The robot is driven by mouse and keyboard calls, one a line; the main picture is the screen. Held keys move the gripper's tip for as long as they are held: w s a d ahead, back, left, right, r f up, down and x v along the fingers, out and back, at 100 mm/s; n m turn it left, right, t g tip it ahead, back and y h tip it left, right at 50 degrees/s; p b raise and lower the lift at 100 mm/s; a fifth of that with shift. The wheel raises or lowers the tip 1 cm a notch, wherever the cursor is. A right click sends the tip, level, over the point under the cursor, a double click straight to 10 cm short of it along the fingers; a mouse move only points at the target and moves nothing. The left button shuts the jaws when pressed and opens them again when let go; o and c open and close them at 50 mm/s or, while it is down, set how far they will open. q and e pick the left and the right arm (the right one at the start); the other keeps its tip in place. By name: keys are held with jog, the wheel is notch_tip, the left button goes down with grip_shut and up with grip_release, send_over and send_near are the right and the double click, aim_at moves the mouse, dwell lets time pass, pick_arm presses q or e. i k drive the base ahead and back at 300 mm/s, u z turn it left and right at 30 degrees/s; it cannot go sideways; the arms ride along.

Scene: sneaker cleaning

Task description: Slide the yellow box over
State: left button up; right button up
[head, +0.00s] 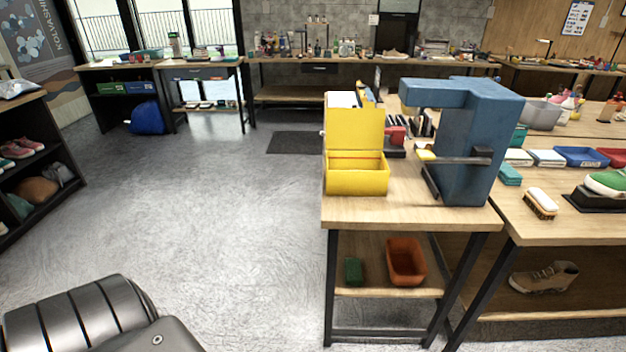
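The yellow box (357,182) stands upright on the near left corner of the wooden table (410,212), close to the table's left edge. Its lid is raised at the back, and its front wall faces me. The inside is mostly hidden from this angle. Neither of my grippers shows in the head view. Only a dark grey part of my own body shows at the bottom left, well apart from the box.
A blue machine (468,150) stands right of the box. Red and black items sit behind the box. A scrubbing brush (541,204) lies farther right. An orange bin (406,262) and a green block (353,271) sit on the lower shelf. The floor left of the table is clear.

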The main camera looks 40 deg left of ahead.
aim_at(372, 179)
jog(key=k, duration=1.1)
jog(key=u, duration=0.6)
jog(key=i, duration=0.65)
jog(key=u, duration=0.8)
jog(key=i, duration=0.75)
jog(key=z, duration=0.5)
jog(key=i, duration=0.9)
jog(key=z, duration=0.75)
